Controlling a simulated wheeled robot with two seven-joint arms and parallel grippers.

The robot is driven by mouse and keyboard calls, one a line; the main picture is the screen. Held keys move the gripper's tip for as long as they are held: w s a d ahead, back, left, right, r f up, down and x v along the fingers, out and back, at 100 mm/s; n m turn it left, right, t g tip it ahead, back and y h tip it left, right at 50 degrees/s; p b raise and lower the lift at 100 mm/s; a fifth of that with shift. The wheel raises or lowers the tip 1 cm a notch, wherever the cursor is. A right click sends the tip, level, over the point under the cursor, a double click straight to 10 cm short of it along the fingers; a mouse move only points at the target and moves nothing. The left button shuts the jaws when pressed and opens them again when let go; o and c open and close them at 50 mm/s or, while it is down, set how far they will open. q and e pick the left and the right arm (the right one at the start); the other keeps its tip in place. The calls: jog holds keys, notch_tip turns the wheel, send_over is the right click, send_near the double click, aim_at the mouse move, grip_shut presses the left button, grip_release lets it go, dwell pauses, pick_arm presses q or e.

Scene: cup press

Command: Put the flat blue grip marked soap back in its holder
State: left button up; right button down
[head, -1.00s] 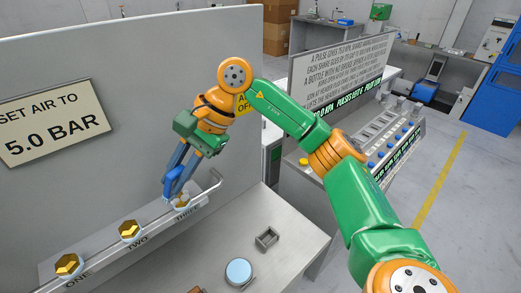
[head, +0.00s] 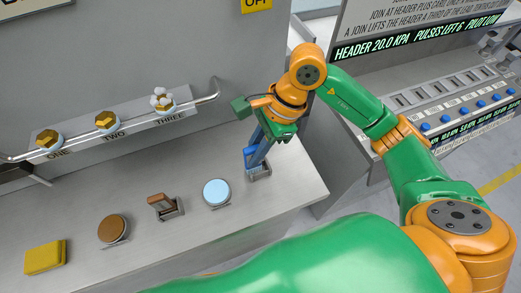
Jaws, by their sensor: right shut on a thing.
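My right gripper (head: 258,152) points down at the right part of the bench and is shut on the flat blue grip (head: 250,156). The grip's lower end is at the small grey holder (head: 261,174); it looks to be in or just above the slot, and I cannot tell how deep it sits. The soap marking is not readable from here. My fingers hide part of the grip. My left gripper is not in view.
A light blue round pad (head: 216,191), a brown grip in a holder (head: 165,206), a brown round pad (head: 113,229) and a yellow sponge (head: 45,257) line the bench (head: 190,235). Behind, a rail carries brass fittings; fitting three (head: 162,101) has white foam around it.

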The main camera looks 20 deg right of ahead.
jog(key=f, duration=0.2)
jog(key=w+d+f+p, duration=0.1)
jog(key=f, duration=0.1)
jog(key=w+f+p, duration=0.1)
jog(key=f, duration=0.1)
jog(key=shift+d, duration=0.4)
jog(key=shift+f, duration=0.1)
jog(key=shift+f, duration=0.1)
jog(key=shift+d+f+b, duration=0.1)
jog(key=shift+f+b, duration=0.05)
jog(key=shift+b, duration=0.15)
jog(key=c, duration=0.8)
grip_release()
